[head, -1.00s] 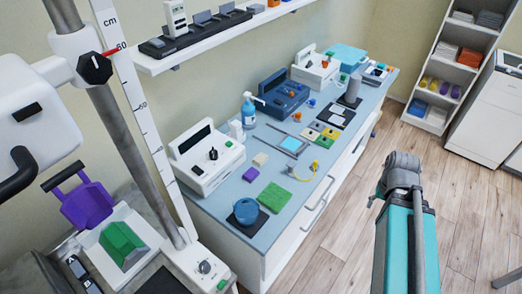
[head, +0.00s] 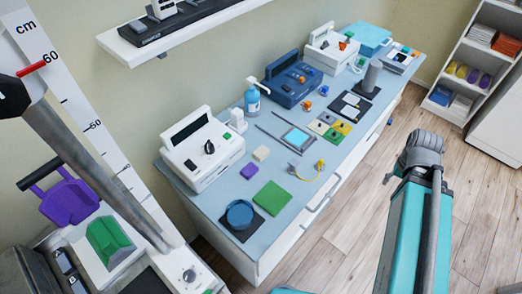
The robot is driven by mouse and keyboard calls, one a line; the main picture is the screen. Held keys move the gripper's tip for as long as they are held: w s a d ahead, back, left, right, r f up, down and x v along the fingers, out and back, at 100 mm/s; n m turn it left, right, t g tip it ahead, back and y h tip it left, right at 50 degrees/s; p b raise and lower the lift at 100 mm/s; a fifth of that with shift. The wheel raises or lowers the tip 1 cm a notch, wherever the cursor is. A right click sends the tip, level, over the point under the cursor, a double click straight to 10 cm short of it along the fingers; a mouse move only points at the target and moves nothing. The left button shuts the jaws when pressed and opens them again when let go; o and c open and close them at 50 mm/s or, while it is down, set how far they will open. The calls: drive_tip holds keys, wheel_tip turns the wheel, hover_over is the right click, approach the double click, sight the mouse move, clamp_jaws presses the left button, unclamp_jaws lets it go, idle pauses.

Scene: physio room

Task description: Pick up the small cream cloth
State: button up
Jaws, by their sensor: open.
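The small cream cloth (head: 261,153) looks like a little folded pad lying flat on the blue-grey counter top (head: 222,191). It is in front of the white device with a dark screen, with a purple folded piece just to its left. My gripper is not in view; only teal and grey links of my arm show at the right and a teal sliver at the bottom edge. Nothing touches or covers the cloth.
Near the cloth are a purple piece (head: 251,173), a green cloth (head: 272,197), a blue round pot (head: 239,214), a white device (head: 202,149) and a blue-labelled pump bottle (head: 252,100). A wall shelf (head: 190,27) hangs above the counter's back. Wooden floor is clear at right.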

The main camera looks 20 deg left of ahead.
drive_tip(key=o, duration=0.5)
drive_tip(key=shift+a, duration=0.1)
drive_tip(key=shift+o, duration=0.5)
drive_tip(key=shift+w+a, duration=0.25)
drive_tip(key=shift+a, duration=0.1)
drive_tip(key=w+a+r+n+p, duration=0.1)
drive_tip(key=w+a+n, duration=0.25)
drive_tip(key=a, duration=0.75)
drive_tip(key=w+a+r+n+p, duration=0.15)
drive_tip(key=a+n, duration=0.35)
drive_tip(key=a, duration=0.7)
drive_tip(key=s+a+n, duration=0.2)
drive_tip(key=a+n, duration=0.1)
drive_tip(key=a, duration=0.7)
drive_tip(key=s+a+r+n+p, duration=0.1)
drive_tip(key=s+a+n, duration=0.1)
drive_tip(key=a, duration=0.9)
drive_tip(key=shift+s+a+n, duration=0.2)
drive_tip(key=shift+a+n, duration=0.05)
drive_tip(key=shift+n, duration=0.4)
drive_tip(key=shift+f, duration=0.1)
